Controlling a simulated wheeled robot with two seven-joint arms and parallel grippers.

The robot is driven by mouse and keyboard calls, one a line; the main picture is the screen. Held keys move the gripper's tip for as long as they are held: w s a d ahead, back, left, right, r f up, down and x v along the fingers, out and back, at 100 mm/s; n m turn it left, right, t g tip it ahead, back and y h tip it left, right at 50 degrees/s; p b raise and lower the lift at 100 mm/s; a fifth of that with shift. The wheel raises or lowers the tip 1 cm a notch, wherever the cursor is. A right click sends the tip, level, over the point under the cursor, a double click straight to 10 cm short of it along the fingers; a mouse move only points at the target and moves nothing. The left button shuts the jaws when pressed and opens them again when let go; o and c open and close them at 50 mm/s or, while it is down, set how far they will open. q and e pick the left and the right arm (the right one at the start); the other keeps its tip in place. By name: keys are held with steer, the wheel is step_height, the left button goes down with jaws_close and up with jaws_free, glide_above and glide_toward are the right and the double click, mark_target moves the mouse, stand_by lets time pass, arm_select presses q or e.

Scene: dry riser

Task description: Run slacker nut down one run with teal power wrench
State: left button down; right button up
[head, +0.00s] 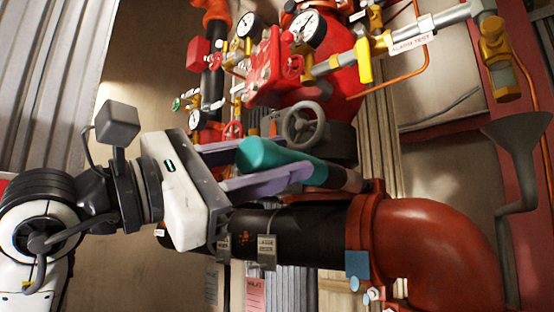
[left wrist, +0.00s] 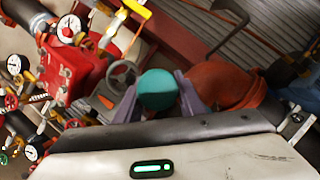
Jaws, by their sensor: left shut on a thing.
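My left gripper (head: 262,177) comes in from the left in the head view, its purple fingers shut on a teal power wrench (head: 270,157). The wrench lies slanted, its grey-brown nose (head: 345,180) pointing right toward the flange (head: 368,225) of the red elbow pipe. I cannot tell whether the nose touches anything. In the left wrist view the wrench's round teal end (left wrist: 157,90) shows between the fingers. A nut (head: 373,293) with a pale end shows low on the flange, beside a blue tag (head: 357,264). Which nut is slacker is not clear. My right gripper is not in view.
A black pipe (head: 305,235) with hanging tags runs just below the wrench into the red elbow (head: 430,250). A grey handwheel (head: 303,124), red valve box (head: 275,68), gauges and yellow-handled valves crowd above. A grey funnel (head: 515,135) stands at right.

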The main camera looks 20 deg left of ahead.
arm_select(q)
steer(key=shift+s+a, duration=0.1)
steer(key=shift+s, duration=0.05)
steer(key=shift+w+r, duration=0.1)
steer(key=shift+w, duration=0.1)
steer(key=shift+w+d+p, duration=0.15)
steer(key=shift+w+d, duration=0.15)
steer(key=shift+w, duration=0.45)
steer(key=shift+w+d+p, duration=0.1)
steer(key=shift+w+d, duration=0.25)
steer(key=shift+w, duration=0.45)
steer(key=shift+w+d+p, duration=0.15)
steer(key=shift+w+d, duration=0.15)
steer(key=shift+w, duration=0.45)
steer(key=shift+w+d, duration=0.1)
steer(key=shift+w, duration=0.15)
